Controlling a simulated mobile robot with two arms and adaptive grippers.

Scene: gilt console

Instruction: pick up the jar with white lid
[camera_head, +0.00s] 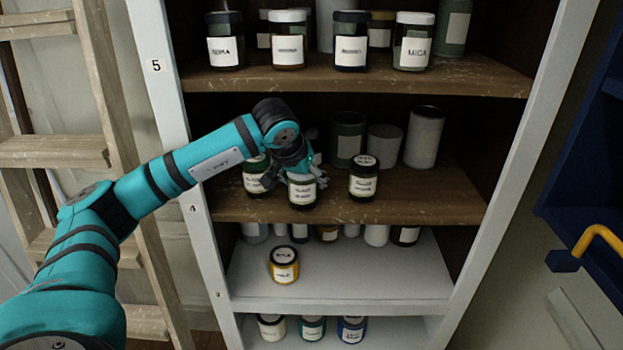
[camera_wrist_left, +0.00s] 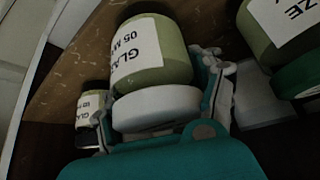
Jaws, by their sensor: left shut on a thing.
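The jar with white lid (camera_head: 302,192) is on the middle wooden shelf, near its front edge, with a white label facing out. In the left wrist view the jar's olive-green body (camera_wrist_left: 158,62) and white lid (camera_wrist_left: 155,107) sit between the fingers of the gripper (camera_wrist_left: 158,112). I cannot tell whether the jar still touches the shelf. My right gripper is not in view.
A dark-lidded jar (camera_head: 363,178) stands to the right and a green jar (camera_head: 256,178) close on the left. Taller containers (camera_head: 423,137) stand behind. The upper shelf (camera_head: 470,75) holds more jars overhead.

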